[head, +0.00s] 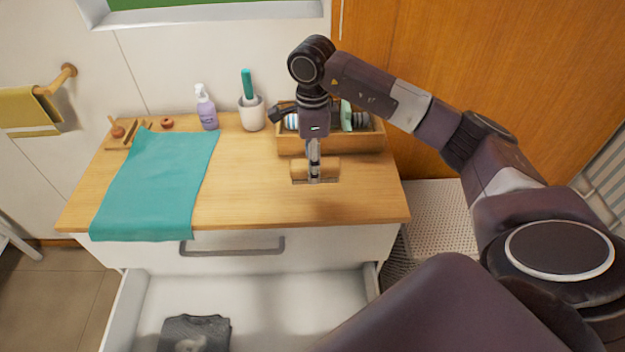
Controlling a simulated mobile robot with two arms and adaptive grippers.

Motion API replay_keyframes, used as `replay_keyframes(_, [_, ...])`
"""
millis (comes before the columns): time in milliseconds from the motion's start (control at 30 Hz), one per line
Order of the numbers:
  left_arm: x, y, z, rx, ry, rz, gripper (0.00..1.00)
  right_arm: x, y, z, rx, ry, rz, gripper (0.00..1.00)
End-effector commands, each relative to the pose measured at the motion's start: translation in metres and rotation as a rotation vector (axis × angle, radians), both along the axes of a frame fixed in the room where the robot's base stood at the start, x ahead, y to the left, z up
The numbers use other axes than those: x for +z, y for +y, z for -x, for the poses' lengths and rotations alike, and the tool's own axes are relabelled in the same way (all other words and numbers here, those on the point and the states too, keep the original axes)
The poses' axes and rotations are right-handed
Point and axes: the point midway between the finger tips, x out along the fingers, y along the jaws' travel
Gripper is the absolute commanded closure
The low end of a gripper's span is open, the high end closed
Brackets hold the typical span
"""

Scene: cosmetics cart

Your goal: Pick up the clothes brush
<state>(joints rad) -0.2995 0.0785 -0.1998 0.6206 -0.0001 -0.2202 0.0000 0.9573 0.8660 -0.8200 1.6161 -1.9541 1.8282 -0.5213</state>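The clothes brush (329,170) looks like a short wooden block with a thin edge along its bottom. It is at the middle right of the wooden cabinet top, in front of the wooden box. My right gripper (314,172) points down at the brush, with a finger in front of its near face. The far finger is hidden, and I cannot tell whether the fingers press on the brush. I cannot tell whether the brush rests on the top or is slightly above it. My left gripper is not in view.
A wooden box (350,142) with several items stands behind the gripper. A white cup (252,117) with a green-handled item and a purple bottle (206,110) stand to its left. A teal towel (158,180) covers the left side. Below, an open drawer (270,300) holds a dark folded cloth (196,333).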

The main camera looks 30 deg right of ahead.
Motion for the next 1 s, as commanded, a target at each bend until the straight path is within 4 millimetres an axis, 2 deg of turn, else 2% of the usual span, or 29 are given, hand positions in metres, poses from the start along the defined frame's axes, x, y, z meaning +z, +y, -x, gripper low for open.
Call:
replay_keyframes(33, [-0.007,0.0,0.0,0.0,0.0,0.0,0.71,0.017,0.0,-0.003,0.001,-0.012,-0.001,0.96])
replay_keyframes(200, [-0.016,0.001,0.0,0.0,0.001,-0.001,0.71,0.072,0.0,-0.003,0.001,-0.01,-0.001,0.96])
replay_keyframes(300, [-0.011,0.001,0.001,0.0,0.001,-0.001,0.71,0.098,-0.001,-0.002,0.0,-0.007,0.002,0.96])
replay_keyframes(400, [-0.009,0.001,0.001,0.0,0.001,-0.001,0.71,0.113,-0.001,-0.001,-0.002,-0.005,0.002,0.96])
replay_keyframes(633, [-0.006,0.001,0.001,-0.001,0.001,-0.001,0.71,0.133,0.0,-0.001,0.0,-0.003,0.001,0.96])
replay_keyframes(1000, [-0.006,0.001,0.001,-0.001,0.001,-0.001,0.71,0.136,0.0,0.0,0.0,-0.001,0.0,0.96])
